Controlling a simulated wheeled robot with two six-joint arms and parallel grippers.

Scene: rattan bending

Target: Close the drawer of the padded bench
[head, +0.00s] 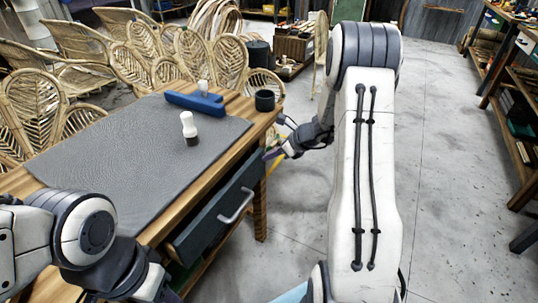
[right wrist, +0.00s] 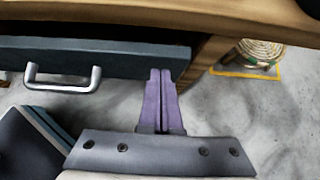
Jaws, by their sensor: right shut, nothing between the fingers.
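The padded bench (head: 153,231) has a wooden top with a grey pad (head: 120,140). Its dark blue-grey drawer (head: 208,228) is under the front edge, with a metal handle (head: 236,207). The drawer front (right wrist: 125,60) and handle (right wrist: 62,78) also show in the right wrist view. I cannot tell exactly how far the drawer stands out. My right gripper (head: 270,154) is shut and empty at the drawer front's far right end. Its purple fingertips (right wrist: 160,74) are at the front's right end in the right wrist view; contact is unclear. My left gripper is out of view.
Shelving (head: 515,120) is at the right. The grey floor (head: 450,190) between is clear.

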